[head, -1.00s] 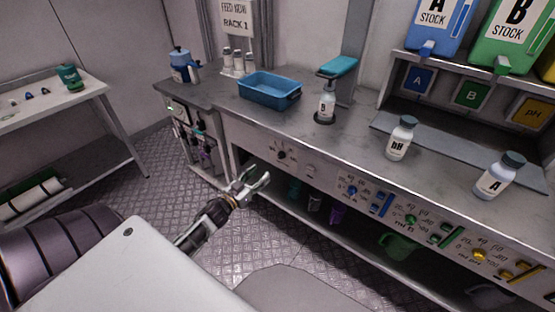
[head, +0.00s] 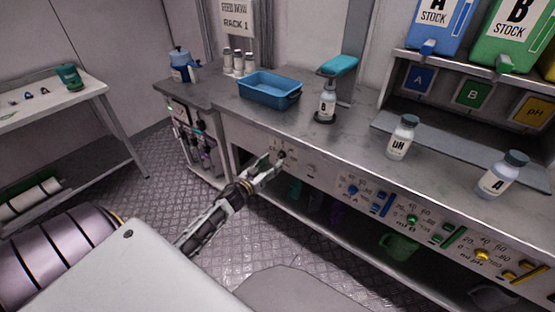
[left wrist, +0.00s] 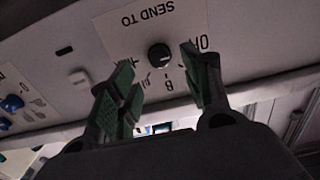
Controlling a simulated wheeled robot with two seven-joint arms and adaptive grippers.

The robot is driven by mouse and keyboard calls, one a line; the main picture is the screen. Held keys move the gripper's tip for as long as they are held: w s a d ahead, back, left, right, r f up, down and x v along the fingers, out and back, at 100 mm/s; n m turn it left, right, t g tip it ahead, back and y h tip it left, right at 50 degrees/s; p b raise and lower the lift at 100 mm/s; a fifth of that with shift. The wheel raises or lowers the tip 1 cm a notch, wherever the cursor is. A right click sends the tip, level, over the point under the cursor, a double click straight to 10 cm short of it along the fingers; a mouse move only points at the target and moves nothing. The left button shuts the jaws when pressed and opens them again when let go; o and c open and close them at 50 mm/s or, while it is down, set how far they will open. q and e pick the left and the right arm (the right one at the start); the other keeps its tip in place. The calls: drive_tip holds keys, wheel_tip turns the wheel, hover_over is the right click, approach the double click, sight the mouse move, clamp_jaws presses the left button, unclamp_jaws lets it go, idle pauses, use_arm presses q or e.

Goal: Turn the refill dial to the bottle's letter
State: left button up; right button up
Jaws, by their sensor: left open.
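The refill dial is a small round black knob (left wrist: 159,55) on a pale panel marked "SEND TO", with letters around it, one a "B". In the head view the dial (head: 282,154) is on the counter's front face, just beyond my left fingertips. My left gripper (head: 271,166) is open. In the left wrist view its green-padded fingers (left wrist: 160,78) stand either side of the dial, not closed on it. I cannot tell for sure which mark the dial points to. A white bottle lettered "B" (head: 327,103) stands upright on a dark base beneath a teal-topped stand (head: 338,66).
A blue tray (head: 269,92) sits on the counter. Two other white bottles, "pH" (head: 402,139) and "A" (head: 501,176), stand to the right. A small pale switch (left wrist: 79,76) is beside the dial. More coloured knobs (head: 411,220) line the front panel. The floor before it is clear.

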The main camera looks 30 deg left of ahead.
sight(280, 156)
use_arm(q)
drive_tip(key=shift+w+d, duration=0.1)
drive_tip(key=shift+w, duration=2.1)
use_arm(e)
drive_tip(key=shift+a+r, duration=0.25)
drive_tip(key=shift+r, duration=0.4)
drive_tip(key=shift+w, duration=0.15)
use_arm(q)
drive_tip(key=shift+c, duration=0.9)
drive_tip(key=shift+d, duration=0.1)
drive_tip(key=c, duration=0.9)
drive_tip(key=shift+o, duration=0.2)
use_arm(e)
drive_tip(key=shift+w, duration=0.25)
